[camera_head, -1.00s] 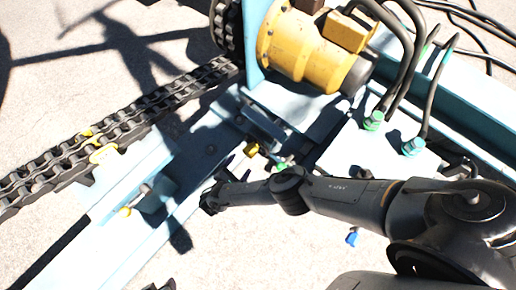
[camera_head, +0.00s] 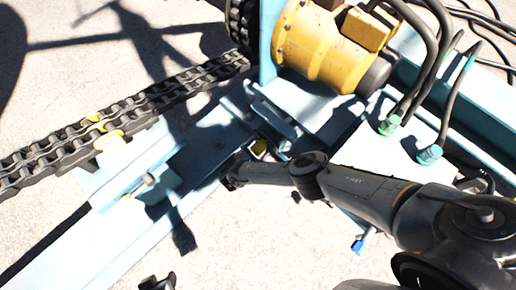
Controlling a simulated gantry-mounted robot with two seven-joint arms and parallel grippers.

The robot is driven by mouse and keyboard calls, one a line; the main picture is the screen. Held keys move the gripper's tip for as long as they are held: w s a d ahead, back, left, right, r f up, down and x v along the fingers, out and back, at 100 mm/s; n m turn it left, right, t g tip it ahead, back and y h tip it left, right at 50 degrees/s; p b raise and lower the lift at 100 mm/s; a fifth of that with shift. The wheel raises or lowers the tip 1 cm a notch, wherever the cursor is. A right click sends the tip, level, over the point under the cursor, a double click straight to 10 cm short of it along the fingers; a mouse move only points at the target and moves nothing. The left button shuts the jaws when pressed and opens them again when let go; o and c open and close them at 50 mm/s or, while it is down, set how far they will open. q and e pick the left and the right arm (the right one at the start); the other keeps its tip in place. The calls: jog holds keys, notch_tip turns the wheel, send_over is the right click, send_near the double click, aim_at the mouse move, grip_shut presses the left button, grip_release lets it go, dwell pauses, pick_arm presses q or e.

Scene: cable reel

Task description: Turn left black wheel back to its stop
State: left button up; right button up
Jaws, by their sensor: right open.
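I cannot make out a black wheel for certain. My right arm comes in from the lower right, and its dark gripper (camera_head: 231,176) is open beside the light blue frame (camera_head: 225,125). A small yellow part (camera_head: 259,148) on the frame sits just above and right of this gripper, with no clear contact. The gripper's fingers are small and dark, and I see nothing held. A small dark piece (camera_head: 157,283) at the bottom edge may be the tip of my left gripper; its finger state is not clear.
A yellow motor (camera_head: 315,48) with black hoses stands at the top. A heavy dark chain (camera_head: 120,122) runs toward the left. A bolt (camera_head: 148,180) on a bracket is left of my right gripper. Pale ground and hard shadows surround the frame.

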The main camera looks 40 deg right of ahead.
jog(key=c, duration=1.4)
jog(key=n+g+b, duration=0.1)
jog(key=n+g, duration=0.1)
jog(key=shift+n, duration=0.3)
jog(key=shift+w+n+g+b, duration=0.1)
jog(key=shift+n+g+b, duration=0.6)
jog(key=shift+n+b, duration=0.25)
jog(key=o, duration=1.4)
